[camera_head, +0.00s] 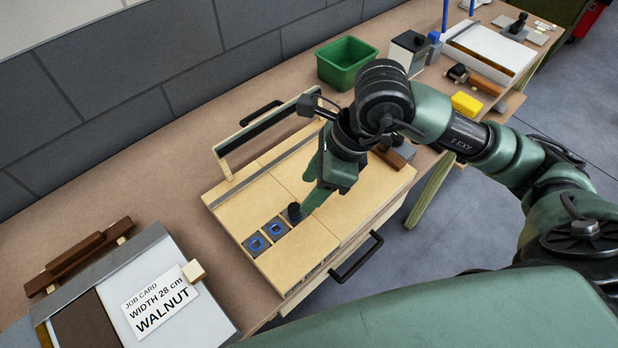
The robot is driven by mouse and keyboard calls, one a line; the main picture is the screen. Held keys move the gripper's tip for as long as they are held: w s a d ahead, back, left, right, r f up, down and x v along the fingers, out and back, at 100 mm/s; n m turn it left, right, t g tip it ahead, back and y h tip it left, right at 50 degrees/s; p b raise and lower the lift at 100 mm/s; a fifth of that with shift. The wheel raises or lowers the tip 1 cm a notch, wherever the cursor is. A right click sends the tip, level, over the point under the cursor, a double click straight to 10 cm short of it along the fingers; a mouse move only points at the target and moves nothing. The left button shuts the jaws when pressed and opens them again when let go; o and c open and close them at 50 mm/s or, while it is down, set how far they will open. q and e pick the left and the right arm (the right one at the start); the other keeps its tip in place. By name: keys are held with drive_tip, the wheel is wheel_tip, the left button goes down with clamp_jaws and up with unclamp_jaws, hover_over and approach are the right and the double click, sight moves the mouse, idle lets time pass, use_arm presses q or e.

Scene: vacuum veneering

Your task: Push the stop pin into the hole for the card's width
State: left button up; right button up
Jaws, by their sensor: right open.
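The job card (160,304) lies at the lower left and reads "WIDTH 28 cm" and "WALNUT". A light wooden board unit (262,190) stands mid-bench with a row of small dark square plates near its front left. Two plates show blue square marks, the near one (256,244) and the middle one (276,229). A dark round-topped pin (294,210) stands at the third, farthest plate. My right gripper (308,190) is open just right of and above this pin, with no visible grip on it. Any hole under the pin is hidden. My left gripper is out of view.
A green bin (346,62) stands behind the unit. A black handle (357,258) sticks out at its front. A yellow block (466,105) and other tools lie to the right. A tray with dark wood strips (80,262) is at left. Bare bench lies behind the unit.

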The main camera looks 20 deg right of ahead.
sight(296, 207)
drive_tip(key=p+x, duration=0.1)
drive_tip(key=x, duration=0.6)
drive_tip(key=shift+s+a, duration=0.1)
clamp_jaws()
drive_tip(key=c, duration=1.1)
unclamp_jaws()
drive_tip(key=shift+r, duration=0.1)
drive_tip(key=shift+r+p, duration=1)
drive_tip(key=shift+r, duration=0.85)
